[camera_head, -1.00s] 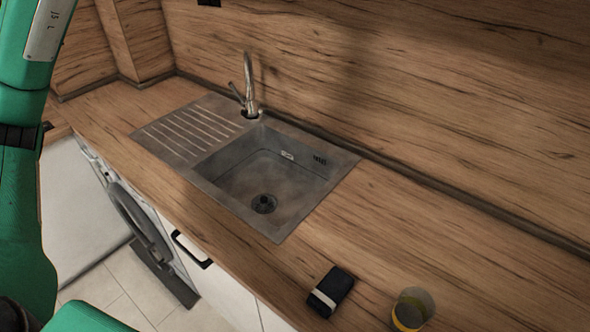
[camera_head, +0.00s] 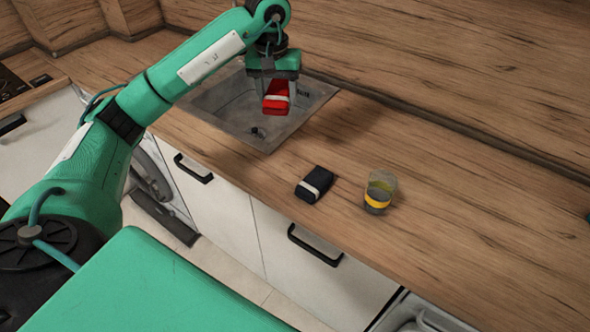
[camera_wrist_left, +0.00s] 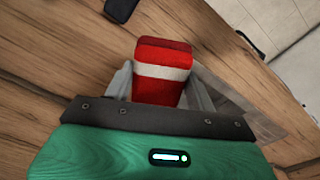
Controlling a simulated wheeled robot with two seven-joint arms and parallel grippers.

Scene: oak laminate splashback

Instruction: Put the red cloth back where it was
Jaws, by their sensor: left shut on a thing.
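The red cloth (camera_head: 276,98) is a folded red block with a white band. My left gripper (camera_head: 277,88) is shut on it and holds it in the air over the right part of the sink in the head view. In the left wrist view the cloth (camera_wrist_left: 160,75) sits between the two fingers of the left gripper (camera_wrist_left: 163,92), its far end sticking out beyond them. My right gripper is not in view.
A dark folded cloth (camera_head: 313,184) with a white band lies on the counter (camera_head: 440,200), beside a glass with a yellow band (camera_head: 379,193). The steel sink (camera_head: 225,112) is partly hidden by my left arm. The counter to the right is clear.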

